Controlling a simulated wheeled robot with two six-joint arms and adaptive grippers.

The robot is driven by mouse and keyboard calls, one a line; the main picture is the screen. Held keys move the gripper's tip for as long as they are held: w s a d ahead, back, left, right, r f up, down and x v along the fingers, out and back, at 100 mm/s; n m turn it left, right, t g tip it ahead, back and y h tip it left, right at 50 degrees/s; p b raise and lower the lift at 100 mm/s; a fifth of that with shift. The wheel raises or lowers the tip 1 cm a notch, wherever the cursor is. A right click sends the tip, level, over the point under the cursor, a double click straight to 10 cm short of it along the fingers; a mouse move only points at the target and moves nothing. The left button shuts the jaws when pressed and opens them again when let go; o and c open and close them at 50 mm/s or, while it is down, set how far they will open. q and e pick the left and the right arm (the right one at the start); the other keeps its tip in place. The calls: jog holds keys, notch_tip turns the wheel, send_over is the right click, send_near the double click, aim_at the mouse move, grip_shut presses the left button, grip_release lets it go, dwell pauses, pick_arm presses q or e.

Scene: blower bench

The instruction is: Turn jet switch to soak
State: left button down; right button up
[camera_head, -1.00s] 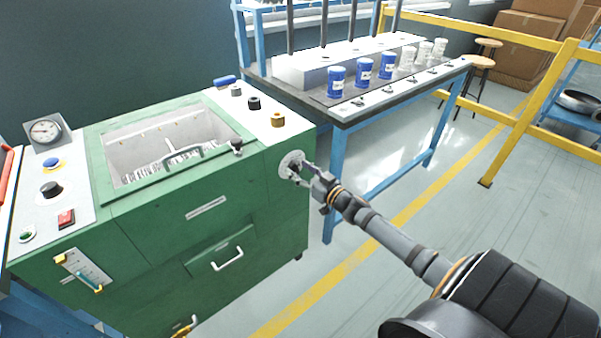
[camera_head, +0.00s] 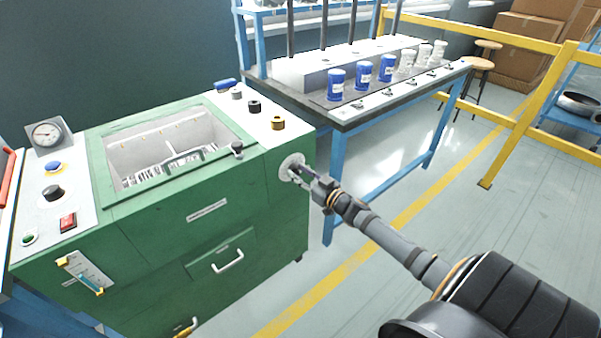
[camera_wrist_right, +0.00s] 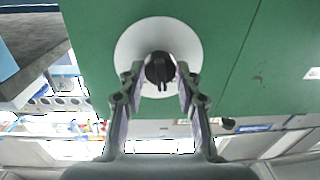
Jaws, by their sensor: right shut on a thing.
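The jet switch is a black knob (camera_wrist_right: 159,69) on a white round plate (camera_wrist_right: 135,45) on the green machine's front panel. In the head view the plate (camera_head: 288,163) is at the machine's right end, and my right gripper partly hides it. My right gripper (camera_head: 302,173) reaches in from the right and faces the plate. In the wrist view its two fingers (camera_wrist_right: 157,80) are either side of the knob, shut on it. The knob's pointer and any position marks are too small to read. My left gripper is not in view.
The green machine (camera_head: 150,238) has an open basin, a gauge (camera_head: 46,134) and other knobs on top. A blue-legged bench (camera_head: 345,120) with blue and white cans stands behind. A yellow rail (camera_head: 500,115) is at the right. Floor right of the machine is clear.

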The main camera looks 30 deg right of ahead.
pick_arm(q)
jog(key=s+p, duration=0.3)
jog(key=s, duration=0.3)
pick_arm(e)
jog(key=shift+n, duration=3.4)
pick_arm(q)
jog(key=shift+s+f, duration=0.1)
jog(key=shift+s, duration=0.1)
pick_arm(e)
jog(key=o, duration=1.2)
jog(key=shift+c, duration=0.2)
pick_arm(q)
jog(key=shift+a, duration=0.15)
pick_arm(e)
jog(key=s+d, duration=0.1)
jog(key=s, duration=1.1)
jog(key=shift+d+r, duration=0.25)
jog(key=shift+r, duration=0.05)
